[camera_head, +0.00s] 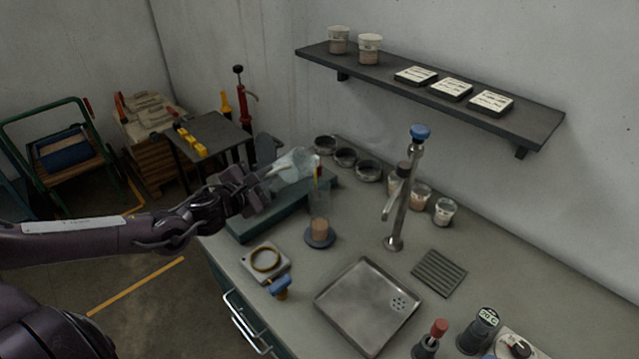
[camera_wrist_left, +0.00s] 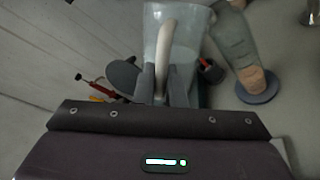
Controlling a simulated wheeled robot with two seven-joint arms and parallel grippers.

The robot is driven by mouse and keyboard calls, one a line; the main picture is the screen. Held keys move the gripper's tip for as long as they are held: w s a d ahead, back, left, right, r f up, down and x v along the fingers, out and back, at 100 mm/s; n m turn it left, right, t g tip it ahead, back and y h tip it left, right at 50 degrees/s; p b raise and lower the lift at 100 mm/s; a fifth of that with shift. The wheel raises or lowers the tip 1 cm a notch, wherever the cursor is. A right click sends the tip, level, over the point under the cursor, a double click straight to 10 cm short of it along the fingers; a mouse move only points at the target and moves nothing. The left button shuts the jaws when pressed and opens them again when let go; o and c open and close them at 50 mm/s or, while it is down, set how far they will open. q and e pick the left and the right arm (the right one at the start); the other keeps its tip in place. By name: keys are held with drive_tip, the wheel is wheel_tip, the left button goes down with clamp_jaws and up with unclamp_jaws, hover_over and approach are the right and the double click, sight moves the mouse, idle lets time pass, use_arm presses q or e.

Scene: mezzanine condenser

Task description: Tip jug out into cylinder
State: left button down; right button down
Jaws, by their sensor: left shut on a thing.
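My left gripper (camera_head: 266,180) is shut on the handle of a clear jug (camera_head: 296,163). The jug is held above the counter, tilted with its mouth toward the right. The clear cylinder (camera_head: 320,203) stands upright on a dark round base, just below and right of the jug's mouth, with brownish-orange content low inside. In the left wrist view, the jug (camera_wrist_left: 188,28) shows with its pale handle between my fingers (camera_wrist_left: 162,88), and the cylinder (camera_wrist_left: 235,45) is to its right. Whether anything is flowing from the jug is not clear. My right gripper is out of view.
A steel tap (camera_head: 396,215) and a square sink tray (camera_head: 367,306) lie right of the cylinder. A pale square block with a brass ring (camera_head: 266,260) is in front. Several dark bowls (camera_head: 345,157) stand behind. A wall shelf (camera_head: 440,95) holds tubs and labelled boxes.

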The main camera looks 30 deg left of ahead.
use_arm(q)
drive_tip(key=shift+w+r, duration=0.1)
drive_tip(key=shift+r, duration=0.1)
drive_tip(key=shift+d+r+m, duration=0.1)
drive_tip(key=shift+r+m, duration=0.15)
drive_tip(key=shift+m, duration=0.15)
drive_tip(key=shift+r, duration=0.1)
drive_tip(key=shift+d+r+m+y+p, duration=0.1)
drive_tip(key=shift+r+m+y+p, duration=0.2)
drive_tip(key=shift+y, duration=0.1)
drive_tip(key=shift+w+r, duration=0.1)
drive_tip(key=shift+r, duration=0.1)
idle(0.5)
drive_tip(key=shift+d+r+m, duration=0.1)
drive_tip(key=shift+m, duration=0.2)
